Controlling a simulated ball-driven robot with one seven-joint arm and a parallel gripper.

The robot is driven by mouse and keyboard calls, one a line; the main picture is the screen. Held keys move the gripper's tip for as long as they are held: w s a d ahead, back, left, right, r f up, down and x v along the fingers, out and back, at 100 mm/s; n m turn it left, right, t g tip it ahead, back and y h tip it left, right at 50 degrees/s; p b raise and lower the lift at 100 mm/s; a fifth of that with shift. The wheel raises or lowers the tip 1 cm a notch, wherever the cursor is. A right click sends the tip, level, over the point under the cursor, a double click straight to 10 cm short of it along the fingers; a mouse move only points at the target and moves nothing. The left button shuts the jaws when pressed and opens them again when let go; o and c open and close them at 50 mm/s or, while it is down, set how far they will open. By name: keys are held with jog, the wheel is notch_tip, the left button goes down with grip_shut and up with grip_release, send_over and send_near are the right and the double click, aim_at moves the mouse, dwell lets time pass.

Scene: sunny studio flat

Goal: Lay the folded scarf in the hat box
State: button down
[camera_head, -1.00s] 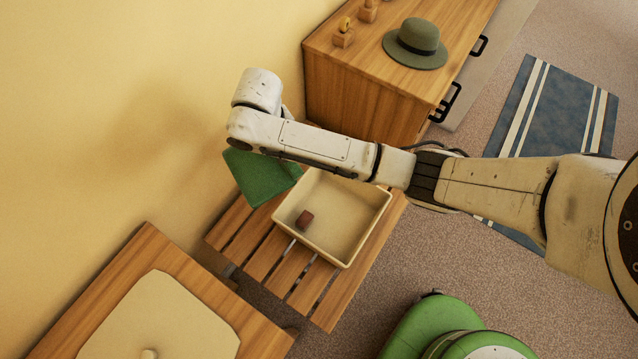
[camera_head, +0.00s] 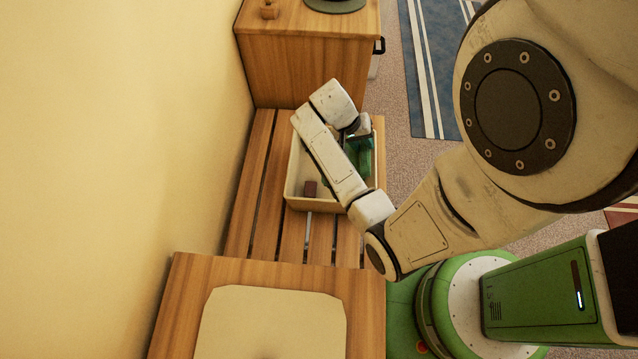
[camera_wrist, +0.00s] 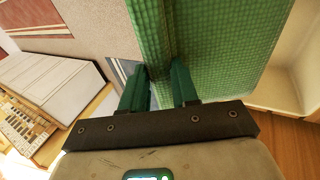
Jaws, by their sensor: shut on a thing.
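The folded green scarf (camera_head: 364,158) is held at the right part of the cream box (camera_head: 292,190), which stands on the slatted bench. In the wrist view the scarf (camera_wrist: 225,45) hangs as a checked green cloth, with a pale wall of the box (camera_wrist: 285,85) beside it on the right. My gripper (camera_wrist: 160,78) is shut on the scarf, its two green fingers at the cloth's near edge. In the head view my arm partly hides the scarf and the box. I cannot tell whether the scarf touches the box floor.
The slatted bench (camera_head: 262,190) has bare room left of the box. A wooden cabinet (camera_head: 300,60) stands behind, with part of a hat (camera_head: 335,4) on top. A wooden table (camera_head: 180,300) is in front.

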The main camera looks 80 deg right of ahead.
jog(key=f, duration=0.5)
jog(key=shift+s+a, duration=0.2)
jog(key=shift+s, duration=0.1)
jog(key=shift+f+b, duration=0.4)
jog(key=shift+f, duration=2.15)
jog(key=shift+f, duration=0.15)
jog(key=c, duration=1.1)
grip_release()
